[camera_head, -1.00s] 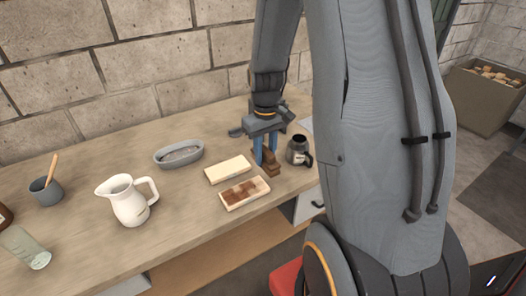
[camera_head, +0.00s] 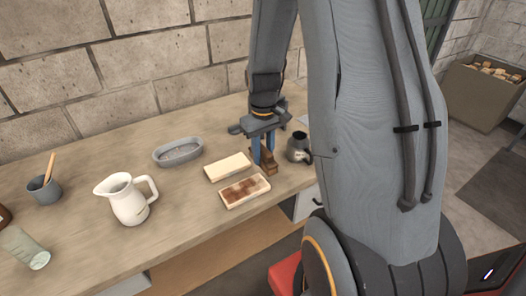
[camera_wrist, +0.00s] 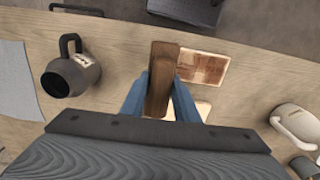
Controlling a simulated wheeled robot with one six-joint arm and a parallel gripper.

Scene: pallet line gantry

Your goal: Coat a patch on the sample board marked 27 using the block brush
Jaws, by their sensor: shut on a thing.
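My gripper (camera_head: 264,150) is shut on the block brush (camera_head: 267,160), a brown wooden block, over the workbench near the right end of the boards. In the wrist view the brush (camera_wrist: 160,82) sits between my blue fingers. A sample board (camera_head: 245,191) with brown patches lies just left of the brush; in the wrist view it (camera_wrist: 204,68) lies to the brush's right. A plain cream board (camera_head: 227,167) lies behind it. I cannot read a number on either board. Whether the brush touches the board or bench is unclear.
A dark metal jug (camera_head: 298,148) stands close to the right of my gripper. The bench's front edge is near the patched board.

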